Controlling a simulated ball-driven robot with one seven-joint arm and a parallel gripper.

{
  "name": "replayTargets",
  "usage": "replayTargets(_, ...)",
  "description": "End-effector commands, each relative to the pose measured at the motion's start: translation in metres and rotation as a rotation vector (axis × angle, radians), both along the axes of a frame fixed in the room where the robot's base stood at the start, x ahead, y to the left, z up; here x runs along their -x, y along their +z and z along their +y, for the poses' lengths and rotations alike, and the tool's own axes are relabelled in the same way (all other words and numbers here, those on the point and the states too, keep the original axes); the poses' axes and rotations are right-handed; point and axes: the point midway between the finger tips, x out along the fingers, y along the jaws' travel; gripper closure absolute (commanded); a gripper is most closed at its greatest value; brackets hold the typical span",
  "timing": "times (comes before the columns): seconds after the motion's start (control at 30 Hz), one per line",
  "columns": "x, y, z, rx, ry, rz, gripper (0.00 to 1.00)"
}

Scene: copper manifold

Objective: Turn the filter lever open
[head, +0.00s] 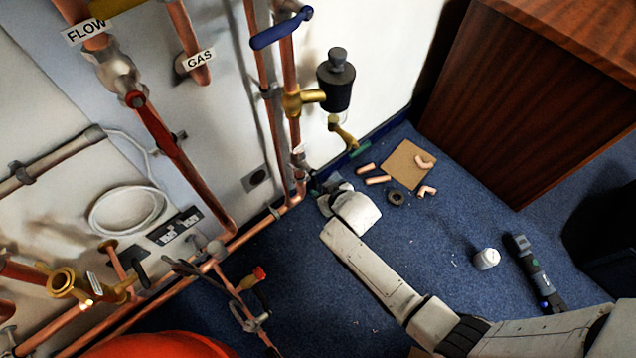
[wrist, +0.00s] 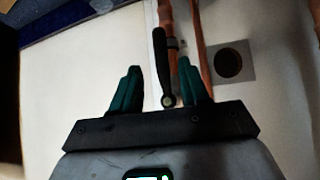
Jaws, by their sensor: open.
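In the wrist view a dark lever (wrist: 160,58) with a round pivot end (wrist: 168,101) shows in front of a copper pipe (wrist: 169,25). It runs roughly along the pipe in that picture. My gripper (wrist: 159,85) is open, with one teal-padded finger on each side of the lever's pivot end; I cannot tell whether either touches it. In the head view my gripper (head: 318,186) is low by the wall, beside the pipes below the black filter canister (head: 337,82); the lever between its fingers cannot be made out there. A blue lever (head: 282,28) sits higher on the pipes.
A grey plate with a round dark hole (wrist: 231,63) is on the wall beside the pipe. Cardboard (head: 408,165) and copper fittings (head: 378,180) lie on the blue floor, with a white pot (head: 486,259) and a torch-like tool (head: 533,270). A wooden cabinet (head: 540,90) stands at right.

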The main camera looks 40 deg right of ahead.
Motion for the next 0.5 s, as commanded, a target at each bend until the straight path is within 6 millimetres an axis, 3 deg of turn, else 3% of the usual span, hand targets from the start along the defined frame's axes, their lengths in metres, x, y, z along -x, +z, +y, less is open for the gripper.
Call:
replayTargets(0.03, 0.007, 0.01, 0.002, 0.0, 0.001, 0.0, 0.55)
replayTargets(0.2, 0.02, 0.021, 0.004, -0.001, 0.001, 0.0, 0.55)
replayTargets(0.5, 0.023, 0.023, 0.005, -0.001, 0.0, 0.0, 0.55)
